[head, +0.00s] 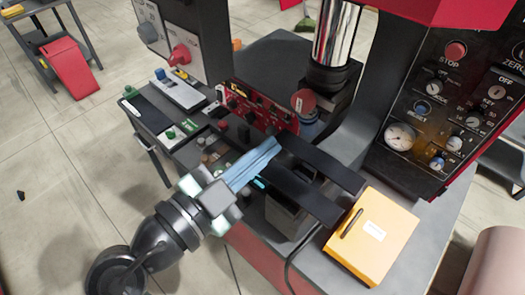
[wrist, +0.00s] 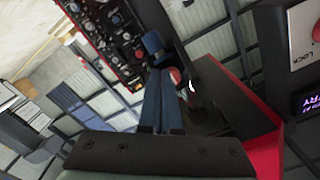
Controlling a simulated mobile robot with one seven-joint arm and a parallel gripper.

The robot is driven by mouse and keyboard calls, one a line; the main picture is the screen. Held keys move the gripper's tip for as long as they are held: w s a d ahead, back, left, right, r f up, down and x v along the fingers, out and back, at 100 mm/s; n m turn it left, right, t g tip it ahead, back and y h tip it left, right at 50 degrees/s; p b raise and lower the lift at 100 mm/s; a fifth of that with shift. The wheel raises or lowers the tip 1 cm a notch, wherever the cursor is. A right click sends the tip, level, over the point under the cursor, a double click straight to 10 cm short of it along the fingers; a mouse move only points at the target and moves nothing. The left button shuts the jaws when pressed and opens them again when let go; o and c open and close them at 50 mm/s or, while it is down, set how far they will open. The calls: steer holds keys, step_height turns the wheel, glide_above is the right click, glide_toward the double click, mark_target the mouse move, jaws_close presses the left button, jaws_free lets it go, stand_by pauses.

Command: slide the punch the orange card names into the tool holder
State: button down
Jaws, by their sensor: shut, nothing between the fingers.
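My gripper (head: 274,147) reaches in from the lower left in the head view. Its long light-blue fingers are together and empty, with their tips over the dark bars beside the red control panel. The fingers also show in the wrist view (wrist: 160,92), pointing up the picture. A chrome column (head: 336,35) ends in a black collar (head: 330,76), perhaps the tool holder; I cannot tell for sure. Small round pieces (head: 208,157) lie in a dark tray left of my fingers; I cannot tell whether they are punches. I cannot pick out the orange card or read one.
An orange-yellow box (head: 384,238) with a dark handle stands at the front right. Two dark bars (head: 325,165) stretch across the middle. A red panel with knobs (head: 250,106) stands behind my fingers. A control panel (head: 445,120) is at the right. Open floor (head: 50,190) is at the left.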

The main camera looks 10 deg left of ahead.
mark_target(302, 118)
steer(key=p+x, duration=0.2)
steer(key=x, duration=0.1)
steer(key=p+x, duration=0.1)
steer(key=x, duration=0.1)
steer(key=shift+r, duration=0.35)
steer(key=shift+w+d+f, duration=0.15)
steer(key=shift+w+d, duration=0.05)
steer(key=shift+w, duration=0.05)
steer(key=shift+w, duration=0.1)
steer(key=shift+b+x, duration=0.65)
steer(key=shift+x, duration=0.65)
stand_by(0.3)
